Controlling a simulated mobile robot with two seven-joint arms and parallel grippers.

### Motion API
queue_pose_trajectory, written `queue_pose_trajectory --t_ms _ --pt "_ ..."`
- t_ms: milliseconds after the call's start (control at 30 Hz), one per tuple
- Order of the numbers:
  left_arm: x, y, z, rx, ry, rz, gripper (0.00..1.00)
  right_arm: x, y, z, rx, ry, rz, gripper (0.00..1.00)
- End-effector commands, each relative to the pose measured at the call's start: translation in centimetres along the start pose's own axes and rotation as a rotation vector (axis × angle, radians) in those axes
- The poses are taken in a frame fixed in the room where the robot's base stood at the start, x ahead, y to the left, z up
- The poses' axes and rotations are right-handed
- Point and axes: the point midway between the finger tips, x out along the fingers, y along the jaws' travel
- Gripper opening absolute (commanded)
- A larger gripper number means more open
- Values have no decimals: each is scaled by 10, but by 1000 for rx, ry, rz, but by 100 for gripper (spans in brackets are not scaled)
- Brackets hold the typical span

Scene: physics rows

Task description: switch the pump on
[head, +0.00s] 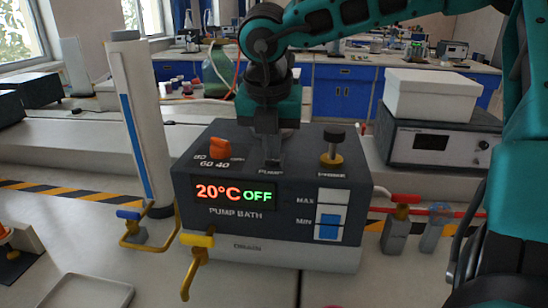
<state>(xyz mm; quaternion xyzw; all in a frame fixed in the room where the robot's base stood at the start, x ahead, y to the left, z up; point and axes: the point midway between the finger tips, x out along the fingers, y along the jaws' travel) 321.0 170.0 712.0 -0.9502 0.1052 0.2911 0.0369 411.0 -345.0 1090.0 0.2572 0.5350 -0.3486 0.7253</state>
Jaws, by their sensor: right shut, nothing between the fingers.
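The pump bath (190,225) is a dark grey box with a light lower part on the bench. Its display (235,194) reads "20°C OFF", with OFF in green. A label reading "PUMP" (270,171) is on its top near the front edge. My right gripper (271,158) points down at the top of the bath, just behind that label. Its fingers are shut with nothing between them. They hide the spot behind the label, so I cannot see a pump switch or tell whether they touch it. My left gripper is not in view.
An orange dial (220,148) is left of the gripper and a brass knob with a black top (332,148) is right. A yellow drain tap (197,262) sticks out in front. A tall white column (143,120) stands left; a grey instrument (433,148) stands right.

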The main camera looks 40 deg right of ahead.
Motion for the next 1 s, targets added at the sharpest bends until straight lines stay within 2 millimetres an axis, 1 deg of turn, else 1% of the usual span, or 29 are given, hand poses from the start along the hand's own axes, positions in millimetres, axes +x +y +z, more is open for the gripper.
queue_pose_trajectory --t_ms 267,367,1000 --pt "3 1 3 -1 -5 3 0 5 0 -1 0 -1 0 0" --pt "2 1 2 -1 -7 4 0 3 0 -1 0 -1 0 0" --pt "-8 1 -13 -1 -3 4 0 -39 0 12 1 -2 1 0"
